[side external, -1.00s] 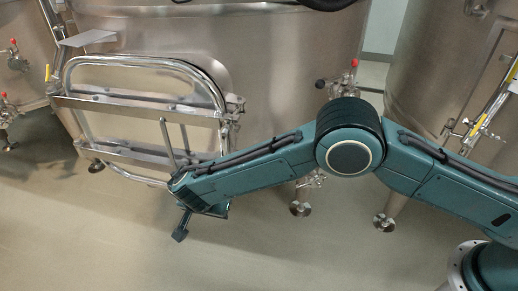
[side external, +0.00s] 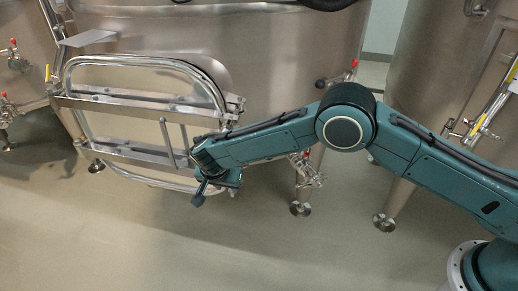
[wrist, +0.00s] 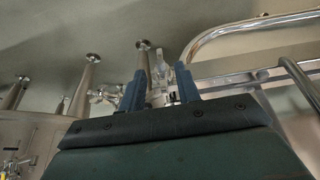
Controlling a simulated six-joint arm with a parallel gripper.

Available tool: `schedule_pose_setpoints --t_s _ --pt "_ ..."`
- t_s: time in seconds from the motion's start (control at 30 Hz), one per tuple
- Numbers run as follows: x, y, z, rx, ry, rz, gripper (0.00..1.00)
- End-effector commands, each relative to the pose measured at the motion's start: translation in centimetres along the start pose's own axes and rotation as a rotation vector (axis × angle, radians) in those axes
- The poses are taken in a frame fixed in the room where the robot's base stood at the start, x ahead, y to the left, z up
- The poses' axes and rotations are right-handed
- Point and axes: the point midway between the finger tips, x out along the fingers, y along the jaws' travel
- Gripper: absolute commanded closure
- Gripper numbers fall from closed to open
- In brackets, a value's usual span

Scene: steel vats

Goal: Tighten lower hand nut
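The steel hatch (side external: 140,128) on the vat has a rounded tubular frame and two cross bars. The lower cross bar (side external: 125,152) runs toward my gripper (side external: 203,193), which is beside the hatch's lower right corner. My wrist hides the bar's right end, and the lower hand nut cannot be made out in the side view. In the wrist view, the two blue fingers of my gripper (wrist: 160,88) are apart. A bright metal fitting (wrist: 160,72), possibly the lower hand nut with its bracket, shows between and beyond them. I cannot tell whether the fingers touch it.
An upright rod handle (side external: 167,140) stands out from the hatch close to my wrist. The upper right hinge fitting (side external: 233,108) is above my forearm. A red-tipped valve (side external: 353,70) and vat feet (side external: 300,209) are to the right. The floor (side external: 130,235) below is clear.

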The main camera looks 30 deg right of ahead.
Motion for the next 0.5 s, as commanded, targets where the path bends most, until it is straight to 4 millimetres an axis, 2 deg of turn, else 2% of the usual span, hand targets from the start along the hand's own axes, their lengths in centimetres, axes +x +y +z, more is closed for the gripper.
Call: schedule_pose_setpoints --t_s 0.1,0.27,0.5 --pt "0.8 0.1 -1.6 0.002 0.000 0.001 0.67" --pt "1.3 0.1 -3.1 0.001 0.000 0.001 0.67" --pt "2.4 0.1 -2.8 -0.001 -0.001 0.000 0.67"
